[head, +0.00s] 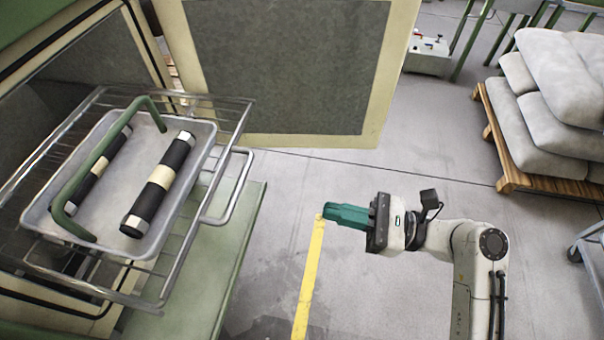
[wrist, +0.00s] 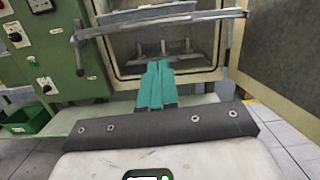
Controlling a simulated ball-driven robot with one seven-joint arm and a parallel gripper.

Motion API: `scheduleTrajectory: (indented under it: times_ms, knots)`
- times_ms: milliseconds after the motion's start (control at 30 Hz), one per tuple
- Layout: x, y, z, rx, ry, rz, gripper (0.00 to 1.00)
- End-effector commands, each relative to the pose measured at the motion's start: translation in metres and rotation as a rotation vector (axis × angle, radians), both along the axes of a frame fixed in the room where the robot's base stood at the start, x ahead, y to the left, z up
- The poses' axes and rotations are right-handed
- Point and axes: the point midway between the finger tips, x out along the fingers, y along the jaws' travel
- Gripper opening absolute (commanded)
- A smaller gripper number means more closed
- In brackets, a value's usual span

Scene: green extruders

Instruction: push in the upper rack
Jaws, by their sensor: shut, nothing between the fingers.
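The upper rack (head: 178,272) is a metal wire rack sticking out of the open oven at the left of the head view. Its bent bar handle (head: 237,190) faces my gripper. A grey tray (head: 122,226) lies on the rack. My gripper (head: 330,213) has teal fingers, is shut and empty, and is to the right of the handle, apart from it. In the wrist view the fingers (wrist: 160,68) point at the oven, with the rack's front bar (wrist: 165,20) across the top of the picture.
The tray holds dark rollers (head: 160,184) and a green curved handle (head: 75,178). The open oven door (head: 262,142) stands behind the rack. A green ledge (head: 230,255) lies below it. A pallet of sacks (head: 540,180) is at the right. Floor around my gripper is clear.

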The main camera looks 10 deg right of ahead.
Motion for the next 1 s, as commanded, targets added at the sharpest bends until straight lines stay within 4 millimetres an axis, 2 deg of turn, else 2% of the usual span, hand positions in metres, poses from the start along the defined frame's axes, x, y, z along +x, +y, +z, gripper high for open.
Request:
scheduleTrajectory:
  times_ms: [133,267,733,1000]
  knots:
    - [0.003,0.002,0.011,0.068,0.035,0.014,0.00]
    - [0.007,0.015,0.015,0.069,0.037,0.019,0.00]
    - [0.037,0.096,0.032,0.065,0.034,0.019,0.00]
    - [0.048,0.124,0.037,0.065,0.034,0.015,0.00]
